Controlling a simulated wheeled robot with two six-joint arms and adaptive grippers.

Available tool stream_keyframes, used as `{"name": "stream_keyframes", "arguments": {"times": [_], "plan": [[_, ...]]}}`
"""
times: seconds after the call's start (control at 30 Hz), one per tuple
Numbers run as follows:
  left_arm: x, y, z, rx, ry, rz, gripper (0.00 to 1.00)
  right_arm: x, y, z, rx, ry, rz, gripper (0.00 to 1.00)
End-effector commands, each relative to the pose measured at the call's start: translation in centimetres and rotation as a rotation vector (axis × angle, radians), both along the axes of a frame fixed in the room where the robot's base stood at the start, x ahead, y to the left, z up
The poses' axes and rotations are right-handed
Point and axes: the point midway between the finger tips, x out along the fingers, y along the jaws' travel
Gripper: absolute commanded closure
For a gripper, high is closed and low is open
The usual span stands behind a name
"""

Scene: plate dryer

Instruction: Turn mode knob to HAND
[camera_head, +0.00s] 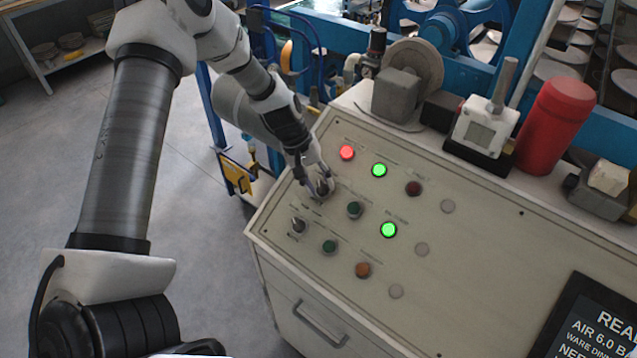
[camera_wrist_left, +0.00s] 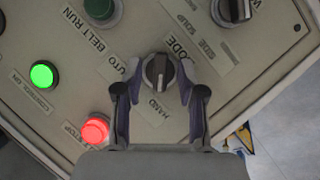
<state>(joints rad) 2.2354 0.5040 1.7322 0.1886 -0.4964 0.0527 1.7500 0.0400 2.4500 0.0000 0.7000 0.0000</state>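The mode knob (camera_wrist_left: 158,71) is a dark round knob with a raised grip on the sloped control panel (camera_head: 325,240). In the wrist view its grip runs roughly up and down the picture. The AUTO label (camera_wrist_left: 114,62) is to its left and the HAND label (camera_wrist_left: 155,107) is below it. My left gripper (camera_wrist_left: 160,75) has one finger on each side of the knob, with what looks like a small gap; contact is not clear. In the head view my left gripper (camera_head: 318,188) is at the panel's upper left and partly hides the knob. My right gripper is out of view.
A red lit button (camera_head: 347,153) and a green lit one (camera_head: 379,170) sit beside the knob. A second selector knob (camera_head: 298,225) and a green button (camera_head: 354,209) are below. A red cylinder (camera_head: 555,125) and a dark screen (camera_head: 590,320) are to the right.

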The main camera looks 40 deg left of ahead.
Motion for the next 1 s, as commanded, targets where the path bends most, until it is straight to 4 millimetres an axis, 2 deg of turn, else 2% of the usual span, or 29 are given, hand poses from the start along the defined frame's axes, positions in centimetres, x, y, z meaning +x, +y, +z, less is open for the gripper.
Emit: {"name": "stream_keyframes", "arguments": {"times": [0.27, 0.37, 0.7, 0.83, 1.0], "plan": [[-0.1, 0.1, 0.4, -0.002, 0.001, -0.001, 0.6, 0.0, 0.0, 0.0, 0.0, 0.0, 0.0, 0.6], [-0.1, 0.6, 1.8, -0.003, -0.003, 0.0, 0.6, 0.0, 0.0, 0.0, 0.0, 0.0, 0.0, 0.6], [-0.9, 3.8, 9.3, -0.002, -0.002, 0.0, 0.6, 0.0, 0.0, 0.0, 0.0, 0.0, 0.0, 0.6], [-1.1, 4.3, 10.7, -0.002, 0.001, -0.001, 0.6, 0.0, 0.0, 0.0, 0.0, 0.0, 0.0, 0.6], [-1.2, 4.5, 11.0, -0.001, 0.003, 0.0, 0.6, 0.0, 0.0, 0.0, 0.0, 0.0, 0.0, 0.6]]}}
